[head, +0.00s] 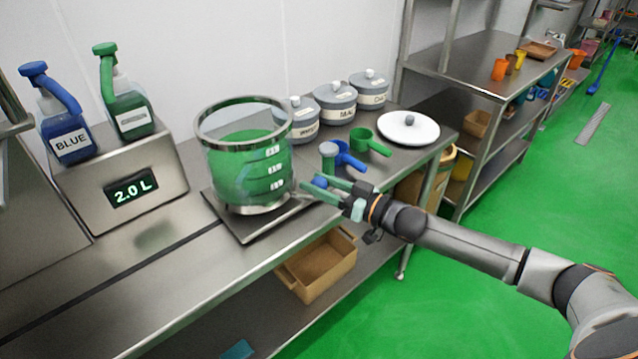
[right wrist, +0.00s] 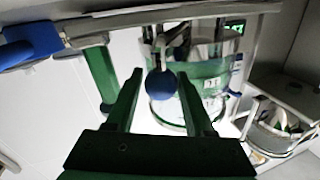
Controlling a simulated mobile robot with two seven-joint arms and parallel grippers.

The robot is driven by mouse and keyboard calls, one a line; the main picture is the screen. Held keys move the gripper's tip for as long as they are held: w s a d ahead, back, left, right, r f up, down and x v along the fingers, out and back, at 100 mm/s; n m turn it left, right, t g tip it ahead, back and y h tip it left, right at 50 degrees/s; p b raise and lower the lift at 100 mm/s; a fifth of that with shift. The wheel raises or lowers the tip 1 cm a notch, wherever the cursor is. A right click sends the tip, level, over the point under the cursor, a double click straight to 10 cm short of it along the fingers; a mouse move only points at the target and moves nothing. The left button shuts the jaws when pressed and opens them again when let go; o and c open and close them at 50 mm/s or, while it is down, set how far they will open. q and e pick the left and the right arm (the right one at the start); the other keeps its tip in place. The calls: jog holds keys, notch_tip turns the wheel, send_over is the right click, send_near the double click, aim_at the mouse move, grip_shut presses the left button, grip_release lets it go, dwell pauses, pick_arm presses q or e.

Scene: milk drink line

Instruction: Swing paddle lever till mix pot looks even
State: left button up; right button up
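The mix pot (head: 247,160) is a clear, marked vessel on a flat metal base on the counter. It holds green liquid with a paler bluish patch at its lower left; the pot also shows in the right wrist view (right wrist: 212,85). The paddle lever's blue ball knob (head: 320,183) is at the pot's right side and appears in the right wrist view (right wrist: 160,84). My right gripper (right wrist: 157,78) is open, its green fingers on either side of the knob in that view; contact cannot be told. My left gripper is not in view.
A blue scoop (head: 349,156) and a green scoop (head: 370,142) lie right of the pot, with a white round lid (head: 408,128) beyond. Grey lidded canisters (head: 336,103) stand behind. Blue (head: 68,130) and green (head: 128,110) bottles stand on the box reading 2.0 L (head: 131,192).

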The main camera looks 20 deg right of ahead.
jog(key=o, duration=0.3)
jog(key=v, duration=1.2)
jog(key=shift+s+p, duration=0.2)
jog(key=shift+p, duration=0.2)
jog(key=shift+d, duration=0.1)
